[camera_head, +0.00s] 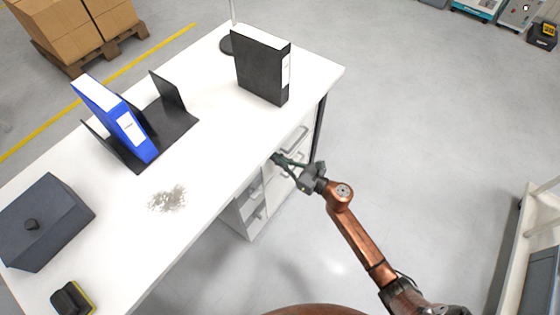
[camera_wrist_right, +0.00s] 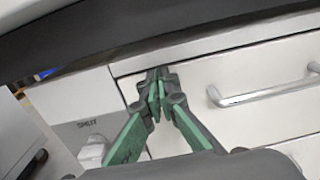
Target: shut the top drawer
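The white drawer unit stands under the desk. Its upper drawer front (camera_head: 300,130) has a metal bar handle (camera_head: 294,139); in the right wrist view a white drawer front (camera_wrist_right: 245,75) with a bar handle (camera_wrist_right: 265,92) fills the right side. I cannot tell how far this drawer stands out, as the desk top hides its upper part. My right gripper (camera_head: 276,157) is at the drawer fronts. In the wrist view its green-padded fingertips (camera_wrist_right: 157,88) are together and empty, at the left end of the front, left of the handle; contact is unclear. My left gripper is not in view.
The white desk (camera_head: 220,130) carries a black binder (camera_head: 262,65), a blue binder (camera_head: 115,118) in a dark rack, a dark lidded box (camera_head: 45,225) and a patch of grey debris (camera_head: 167,199). The floor right of the desk is clear. A shelf (camera_head: 540,240) stands far right.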

